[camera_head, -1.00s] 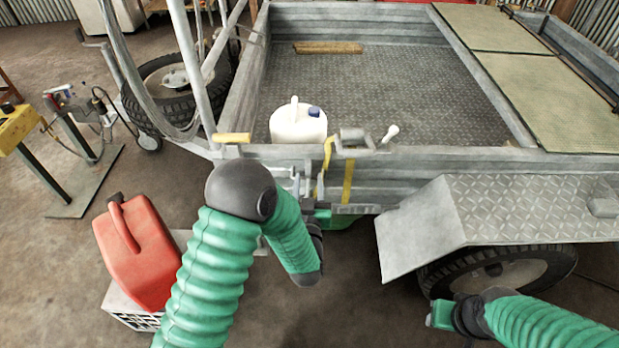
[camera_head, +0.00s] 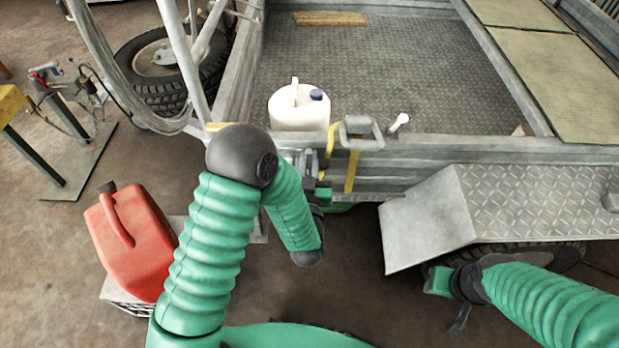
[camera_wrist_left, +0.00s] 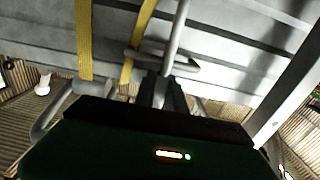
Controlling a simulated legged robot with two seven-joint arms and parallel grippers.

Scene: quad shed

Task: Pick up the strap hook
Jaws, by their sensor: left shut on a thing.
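The yellow strap (camera_head: 351,171) hangs over the side wall of the grey trailer (camera_head: 420,152). It also shows in the left wrist view as two yellow bands (camera_wrist_left: 85,40). My left gripper (camera_head: 308,165) is at the outer face of that wall, partly hidden behind my own arm. In the left wrist view my left gripper (camera_wrist_left: 166,92) is shut on the grey metal strap hook (camera_wrist_left: 164,66), beside the yellow band. The hook's far end is hard to make out. My right gripper (camera_head: 447,292) hangs low in front of the trailer wheel, apart from the strap; its jaws are unclear.
A grey ratchet handle (camera_head: 362,132) sits on the wall's top edge, near a white jug (camera_head: 299,108). A red fuel can (camera_head: 131,243) stands on a crate at left. The trailer's mudguard (camera_head: 425,222) juts out at right. Bare floor lies between them.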

